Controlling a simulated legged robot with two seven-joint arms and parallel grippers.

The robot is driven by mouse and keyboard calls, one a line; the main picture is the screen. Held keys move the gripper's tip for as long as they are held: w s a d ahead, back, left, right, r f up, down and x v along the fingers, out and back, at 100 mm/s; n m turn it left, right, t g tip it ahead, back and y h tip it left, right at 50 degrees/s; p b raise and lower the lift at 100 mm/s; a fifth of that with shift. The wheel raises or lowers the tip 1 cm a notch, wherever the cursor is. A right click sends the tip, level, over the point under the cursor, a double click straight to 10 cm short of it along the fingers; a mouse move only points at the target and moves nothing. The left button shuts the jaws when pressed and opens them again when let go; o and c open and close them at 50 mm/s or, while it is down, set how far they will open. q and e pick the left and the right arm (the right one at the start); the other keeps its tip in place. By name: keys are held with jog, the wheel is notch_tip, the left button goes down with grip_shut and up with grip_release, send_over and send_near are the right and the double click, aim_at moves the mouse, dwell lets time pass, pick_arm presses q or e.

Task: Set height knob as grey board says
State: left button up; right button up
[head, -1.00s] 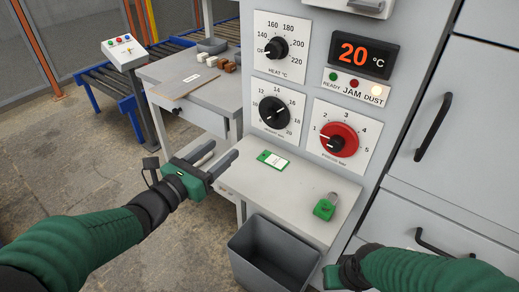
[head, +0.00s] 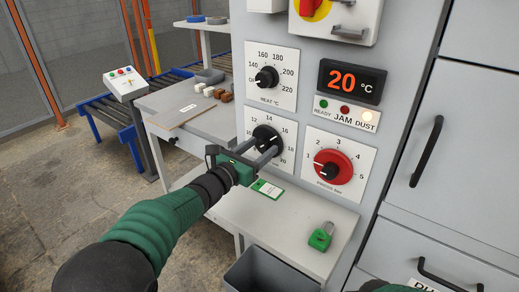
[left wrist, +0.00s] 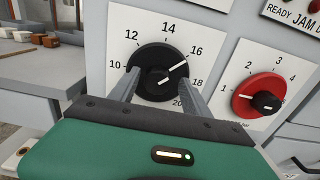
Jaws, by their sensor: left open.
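The height knob (head: 265,138) is a black round knob on a white dial plate marked 10 to 20. In the left wrist view the knob (left wrist: 150,60) has its white line pointing up and right, close to 16. My left gripper (head: 269,148) is open at the knob, with one finger on each side of it in the left wrist view (left wrist: 160,82). I cannot tell whether the fingers touch it. A flat grey board (head: 172,118) with a white label lies on the side table; its writing is too small to read.
The red knob (head: 332,167) is right of the height knob, and the heat knob (head: 266,77) is above. A green tag (head: 267,188) and green padlock (head: 321,236) lie on the shelf (head: 285,222). A dark bin (head: 268,272) stands below. The display (head: 351,82) reads 20 °C.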

pick_arm(q)
jog(key=shift+a, duration=0.45)
jog(key=shift+c, duration=1.4)
jog(key=shift+s+d+r, duration=0.1)
jog(key=shift+d, duration=0.15)
jog(key=c, duration=0.7)
jog(key=shift+c, duration=1.2)
jog(key=shift+a, duration=0.1)
grip_shut()
pick_arm(e)
jog(key=shift+a, duration=0.25)
